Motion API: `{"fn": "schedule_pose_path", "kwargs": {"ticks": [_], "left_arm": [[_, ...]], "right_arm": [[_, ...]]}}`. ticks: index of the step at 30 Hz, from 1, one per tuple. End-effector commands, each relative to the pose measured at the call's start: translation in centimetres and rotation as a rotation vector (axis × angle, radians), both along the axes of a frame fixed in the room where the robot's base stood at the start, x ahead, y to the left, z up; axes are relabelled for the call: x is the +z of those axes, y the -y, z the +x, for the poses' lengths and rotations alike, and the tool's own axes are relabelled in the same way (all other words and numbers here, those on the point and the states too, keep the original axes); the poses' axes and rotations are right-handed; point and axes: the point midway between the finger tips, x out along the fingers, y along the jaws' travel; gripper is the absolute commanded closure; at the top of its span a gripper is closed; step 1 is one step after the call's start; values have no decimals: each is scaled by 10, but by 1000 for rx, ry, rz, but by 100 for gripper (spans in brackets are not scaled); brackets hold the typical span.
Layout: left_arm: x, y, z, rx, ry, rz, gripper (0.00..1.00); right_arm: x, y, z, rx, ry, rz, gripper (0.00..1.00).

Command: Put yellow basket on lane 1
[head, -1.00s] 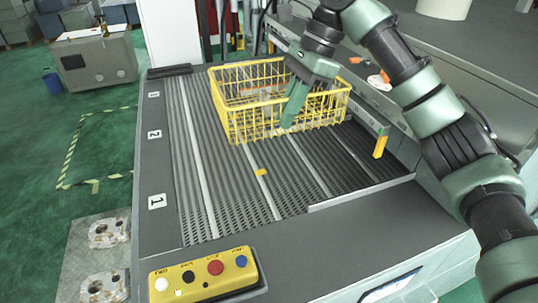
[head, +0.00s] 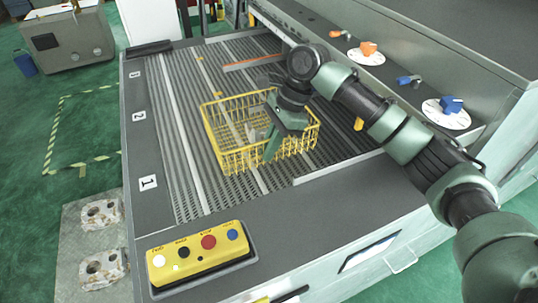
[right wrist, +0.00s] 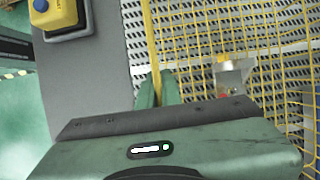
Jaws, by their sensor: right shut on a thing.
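The yellow wire basket (head: 240,160) is over the near half of the ribbed lane table, roughly level with labels 1 and 2. My right gripper (head: 270,150) is shut on its near rim, with the fingers pointing down. In the right wrist view the yellow rim (right wrist: 152,45) runs between the fingers (right wrist: 157,90). The basket looks about upright; I cannot tell whether its bottom touches the table. A small metal piece (right wrist: 232,75) shows by the mesh in the right wrist view. The label 1 (head: 147,183) is on the table's left border. My left gripper is not in view.
Label 2 (head: 139,116) is farther back on the border. Metal strips (head: 185,140) divide the ribbed surface. A yellow button box (head: 200,252) stands at the near left corner. A panel with knobs (head: 446,107) lines the right side. Castings (head: 101,214) lie at left.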

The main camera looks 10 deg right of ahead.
Motion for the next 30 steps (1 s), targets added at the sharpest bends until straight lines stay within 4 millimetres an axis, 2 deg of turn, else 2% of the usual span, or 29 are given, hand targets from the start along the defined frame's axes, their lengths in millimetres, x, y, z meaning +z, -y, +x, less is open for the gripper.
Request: {"fn": "schedule_pose_path", "kwargs": {"ticks": [7, 18, 19, 21, 30], "left_arm": [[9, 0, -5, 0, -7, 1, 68], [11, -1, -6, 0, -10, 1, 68], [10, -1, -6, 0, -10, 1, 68], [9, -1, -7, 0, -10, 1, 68], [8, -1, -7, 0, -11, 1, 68]], "right_arm": [[-30, 0, 0, -1, 1, 0, 100], [-33, 0, 0, 0, 1, 1, 100], [-36, 0, -1, 0, -2, -1, 86], [-36, 0, 0, 0, -2, -1, 73], [-35, 0, 0, -1, -1, -1, 73]]}}
